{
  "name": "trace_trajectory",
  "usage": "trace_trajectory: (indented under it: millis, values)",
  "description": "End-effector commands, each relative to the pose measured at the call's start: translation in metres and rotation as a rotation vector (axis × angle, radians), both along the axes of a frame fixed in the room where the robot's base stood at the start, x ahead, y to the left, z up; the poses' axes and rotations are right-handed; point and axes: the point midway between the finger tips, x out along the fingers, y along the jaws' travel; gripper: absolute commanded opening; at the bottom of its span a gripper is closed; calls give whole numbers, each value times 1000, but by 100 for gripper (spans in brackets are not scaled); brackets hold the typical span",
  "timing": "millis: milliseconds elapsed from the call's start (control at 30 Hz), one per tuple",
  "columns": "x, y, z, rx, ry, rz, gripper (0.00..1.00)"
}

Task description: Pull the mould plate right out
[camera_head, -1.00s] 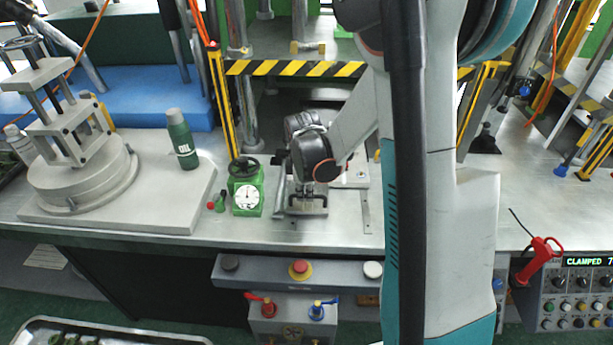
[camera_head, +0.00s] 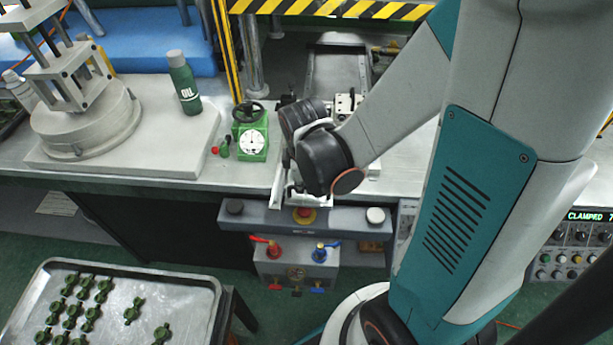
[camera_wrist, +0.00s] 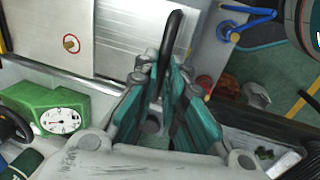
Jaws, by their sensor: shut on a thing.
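My gripper (camera_head: 302,188) is over the front edge of the bench, with its fingers mostly hidden behind the wrist in the head view. In the wrist view my gripper (camera_wrist: 170,80) has its teal-padded fingers closed around an upright dark handle (camera_wrist: 174,40). The mould plate is mostly hidden beneath my gripper and wrist. A pale metal strip (camera_head: 279,186), perhaps its side or a guide rail, shows beside my gripper and reaches the bench's front edge. I cannot tell whether the plate is clear of its guides.
A green gauge box (camera_head: 252,135) stands close left of my gripper, with an oil bottle (camera_head: 185,85) farther left. Below the edge are a red button (camera_head: 305,214) and a blue lever (camera_head: 322,251). A tray (camera_head: 185,282) of green parts stands front left.

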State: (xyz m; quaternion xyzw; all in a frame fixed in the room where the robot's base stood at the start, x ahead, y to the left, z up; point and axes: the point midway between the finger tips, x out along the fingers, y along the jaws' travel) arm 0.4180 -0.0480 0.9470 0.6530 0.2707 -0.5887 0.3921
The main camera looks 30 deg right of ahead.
Motion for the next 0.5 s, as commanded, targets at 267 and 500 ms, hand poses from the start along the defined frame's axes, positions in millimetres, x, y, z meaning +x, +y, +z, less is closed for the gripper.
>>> trace_trajectory:
  millis: [267, 500]
  values:
    - [3, -1, 1, -2, -5, 0, 0]
    - [2, -1, 1, -1, -4, 0, 31]
